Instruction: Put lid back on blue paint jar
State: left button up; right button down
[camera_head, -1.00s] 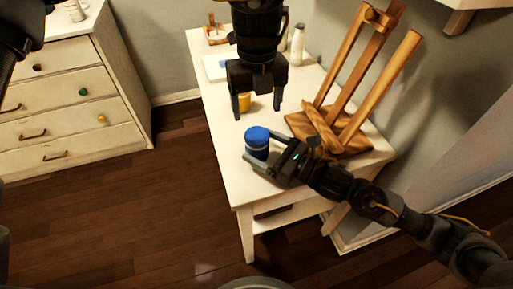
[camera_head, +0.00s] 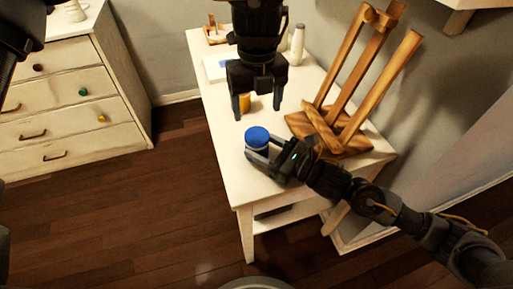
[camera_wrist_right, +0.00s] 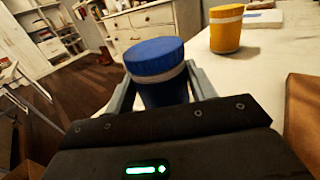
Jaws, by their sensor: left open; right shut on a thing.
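The blue paint jar (camera_head: 257,137) stands near the front left corner of the white table. It also shows in the right wrist view (camera_wrist_right: 160,62), with a blue top and a white band just under it; I see no separate loose lid. My right gripper (camera_head: 261,151) comes from the right and is shut on the jar, one finger on each side, as the right wrist view shows (camera_wrist_right: 160,92). My left gripper (camera_head: 258,110) is open and empty, pointing down above the table behind the blue jar.
A yellow jar (camera_head: 244,102) stands behind, partly hidden by my left gripper. A wooden easel (camera_head: 325,130) stands to the right on the white table (camera_head: 222,118). A white bottle (camera_head: 297,45) is farther back. A white dresser (camera_head: 75,90) stands at the left.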

aim_at(257, 135)
pick_arm(q)
jog(key=n, duration=0.4)
jog(key=shift+f, duration=4)
jog(key=shift+c, duration=0.3)
jog(key=c, duration=1)
